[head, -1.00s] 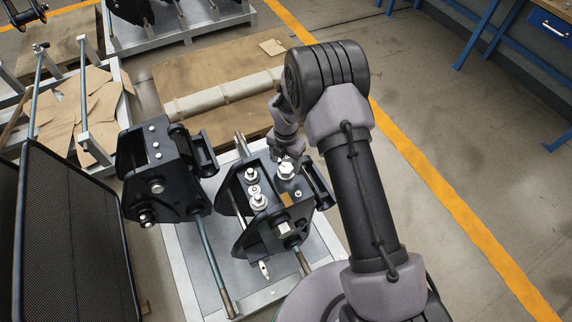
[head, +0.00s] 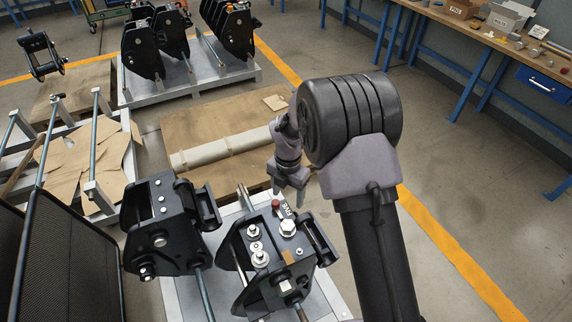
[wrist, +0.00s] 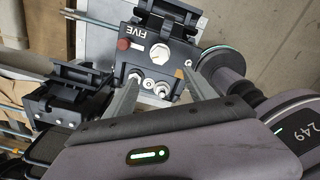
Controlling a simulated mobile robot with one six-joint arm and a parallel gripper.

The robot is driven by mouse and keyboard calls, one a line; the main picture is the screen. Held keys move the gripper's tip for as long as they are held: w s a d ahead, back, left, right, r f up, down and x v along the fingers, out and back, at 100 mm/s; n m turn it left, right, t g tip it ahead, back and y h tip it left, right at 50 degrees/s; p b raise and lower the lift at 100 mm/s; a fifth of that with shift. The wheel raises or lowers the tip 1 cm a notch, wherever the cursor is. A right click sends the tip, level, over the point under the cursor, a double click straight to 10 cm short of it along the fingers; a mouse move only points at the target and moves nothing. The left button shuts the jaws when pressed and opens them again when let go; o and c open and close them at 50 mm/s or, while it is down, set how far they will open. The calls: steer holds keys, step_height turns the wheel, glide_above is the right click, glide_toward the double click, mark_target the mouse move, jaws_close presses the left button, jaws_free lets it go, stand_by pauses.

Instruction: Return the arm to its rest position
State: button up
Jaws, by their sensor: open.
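My gripper (head: 288,198) is open and empty, fingers pointing down, above the back of a black quick coupler (head: 262,262). My arm rises in front of the camera from the lower right and bends at a large black joint. In the wrist view the two fingers of my gripper (wrist: 160,76) are spread apart with nothing between them. The coupler also shows there (wrist: 160,52), with a FIVE label, a red round cap (wrist: 123,44) and bright bolts. I see a clear gap between the fingers, but cannot tell their exact height above it.
A second black coupler (head: 165,225) stands just left on the same grey pallet (head: 177,297). A dark mesh panel (head: 65,265) is at the lower left. More couplers stand on a rear pallet (head: 190,85). A workbench (head: 480,40) is at the upper right. Open floor (head: 440,150) lies right.

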steer(key=shift+r, duration=0.1)
steer(key=s+d+r+m+t+y+b, duration=0.1)
steer(key=s+d+r+m+b, duration=0.1)
steer(key=s+r+m, duration=0.4)
steer(key=s+d+r+m+t+b, duration=0.2)
steer(key=s+r+m+b, duration=0.1)
steer(key=r+m, duration=0.55)
steer(key=s+d+r+m+t+b, duration=0.1)
steer(key=s+r+m+b, duration=0.1)
steer(key=s+m, duration=0.7)
steer(key=s+d+r+m+t+y+b, duration=0.1)
steer(key=s+m+b, duration=0.1)
steer(key=s+m, duration=0.7)
steer(key=shift+s+d+r+m+t, duration=0.2)
steer(key=shift+d+r+m+t, duration=0.15)
steer(key=shift+d+t, duration=0.05)
